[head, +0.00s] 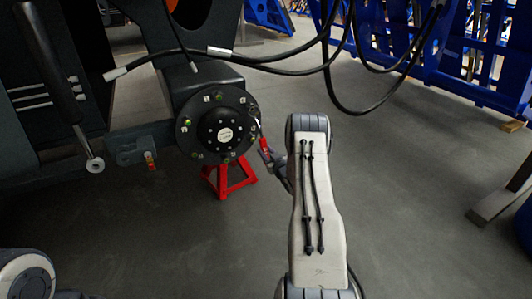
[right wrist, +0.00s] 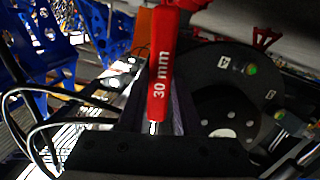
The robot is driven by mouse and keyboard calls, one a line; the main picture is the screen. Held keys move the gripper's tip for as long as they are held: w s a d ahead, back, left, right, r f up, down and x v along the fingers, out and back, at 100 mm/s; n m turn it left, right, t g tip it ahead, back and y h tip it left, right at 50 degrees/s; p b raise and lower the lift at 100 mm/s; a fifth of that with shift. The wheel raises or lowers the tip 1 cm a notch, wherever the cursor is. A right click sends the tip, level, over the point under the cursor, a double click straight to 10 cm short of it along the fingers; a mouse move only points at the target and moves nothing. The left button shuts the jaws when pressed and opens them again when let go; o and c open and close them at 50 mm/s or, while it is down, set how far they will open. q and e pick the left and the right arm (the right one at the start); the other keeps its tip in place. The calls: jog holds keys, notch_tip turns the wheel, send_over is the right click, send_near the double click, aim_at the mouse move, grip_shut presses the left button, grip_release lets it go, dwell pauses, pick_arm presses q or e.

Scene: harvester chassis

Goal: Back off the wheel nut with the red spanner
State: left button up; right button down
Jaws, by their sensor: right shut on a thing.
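The red spanner (head: 264,145) is gripped by my right gripper (head: 270,160) just right of the wheel hub. In the right wrist view the spanner (right wrist: 161,75) runs up between the fingers, marked "30 mm". The hub (head: 207,140) is a round black disc with a ring of nuts, several with green marks, and numbered labels. The spanner's far end is by the hub's right rim, near a nut (head: 253,112); I cannot tell whether it sits on it. The hub also shows in the right wrist view (right wrist: 235,80). My left gripper is out of view.
A red stand (head: 230,180) is under the hub. Black hoses (head: 285,62) hang across the top, above my right arm. Blue frames (head: 440,60) are at back right. The floor right of the hub is open.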

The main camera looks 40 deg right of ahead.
jog(key=shift+w, duration=0.15)
jog(key=shift+b+x, duration=0.85)
jog(key=shift+x, duration=0.6)
jog(key=shift+r, duration=0.25)
jog(key=d, duration=0.1)
jog(key=d+n, duration=0.1)
jog(key=s+d+r+n+b, duration=0.1)
jog(key=shift+d+h, duration=0.3)
jog(key=shift+d, duration=0.05)
jog(key=shift+s+d+r+n+h+b, duration=0.1)
jog(key=shift+d+r+n+b, duration=0.05)
jog(key=shift+d+r+n, duration=0.3)
jog(key=shift+s+d+r+n+h+b, duration=0.1)
jog(key=shift+s+d+n+b, duration=0.15)
jog(key=shift+d, duration=0.3)
jog(key=shift+d+r+n+h+b, duration=0.1)
jog(key=shift+d+r+n, duration=0.2)
jog(key=shift+d+n, duration=0.15)
